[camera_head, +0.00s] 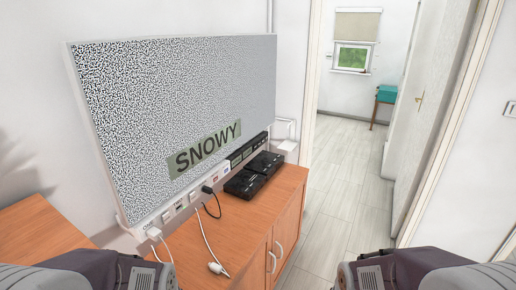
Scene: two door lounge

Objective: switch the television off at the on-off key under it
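The television (190,95) is on the wall at the left and its screen is filled with black-and-white static. A label on the screen reads "SNOWY" (206,150). A white strip with small keys or sockets (180,206) runs under the screen. A white plug (154,232) sits at its left end and a black plug (207,189) farther right. I cannot tell which small part is the on-off key. My two arms show only as dark links at the bottom left and bottom right corners. Neither gripper's fingers are in view.
A wooden cabinet (268,226) stands below the television with black boxes (250,180), a black cable and a white cable (207,240) on it. Another wooden surface (38,232) is at the left. A doorway and an open door (430,100) are at the right, with clear floor (335,180).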

